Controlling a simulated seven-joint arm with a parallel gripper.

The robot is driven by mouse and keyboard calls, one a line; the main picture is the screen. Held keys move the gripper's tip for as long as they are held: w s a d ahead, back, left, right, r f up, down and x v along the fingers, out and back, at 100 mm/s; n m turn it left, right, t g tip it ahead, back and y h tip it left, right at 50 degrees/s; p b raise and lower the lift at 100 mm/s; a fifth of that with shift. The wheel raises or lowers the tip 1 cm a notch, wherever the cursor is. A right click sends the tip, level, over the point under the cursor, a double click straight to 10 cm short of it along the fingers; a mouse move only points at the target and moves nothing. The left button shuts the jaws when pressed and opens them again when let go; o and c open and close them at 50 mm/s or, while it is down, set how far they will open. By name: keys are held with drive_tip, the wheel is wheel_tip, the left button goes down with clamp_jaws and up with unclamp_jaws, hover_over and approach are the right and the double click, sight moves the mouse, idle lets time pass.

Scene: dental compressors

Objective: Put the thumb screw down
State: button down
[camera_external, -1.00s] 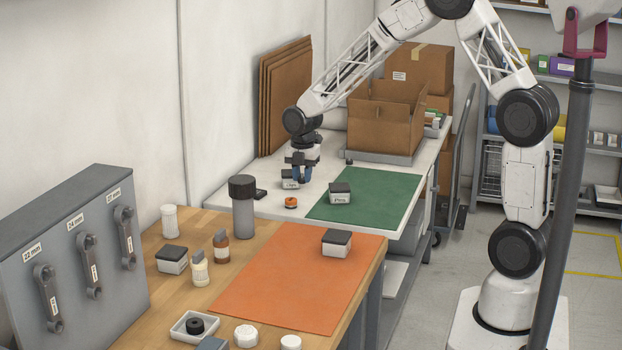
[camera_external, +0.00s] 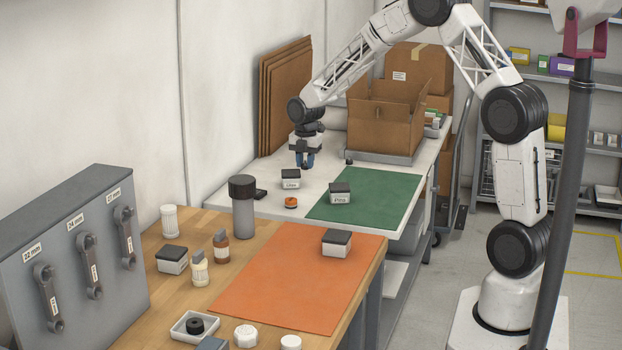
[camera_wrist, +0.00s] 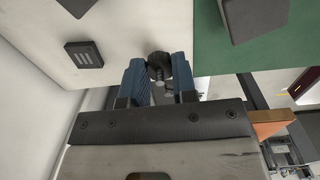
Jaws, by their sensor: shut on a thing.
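The thumb screw (camera_wrist: 158,62) has a dark round knob and a short grey stud. It sits between the blue fingertips of my gripper (camera_wrist: 160,74) in the wrist view, and the fingers are shut on it. In the external view my gripper (camera_external: 305,162) points down over the white table (camera_external: 232,201), behind a small dark-lidded box (camera_external: 290,180). The screw is too small to make out there. I cannot tell whether it touches the table.
A second dark-lidded box (camera_external: 340,194) stands on the green mat (camera_external: 384,190). An orange-and-black round part (camera_external: 291,203) and a flat black block (camera_external: 260,194) lie on the white table. An open carton (camera_external: 382,122) stands behind right. Bare white surface surrounds my gripper.

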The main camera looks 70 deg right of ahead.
hover_over(305, 198)
drive_tip(key=shift+d+f, duration=0.1)
drive_tip(key=shift+f, duration=3.05)
drive_tip(key=shift+f, duration=1.85)
drive_tip(key=shift+f, duration=0.1)
drive_tip(key=c, duration=0.9)
unclamp_jaws()
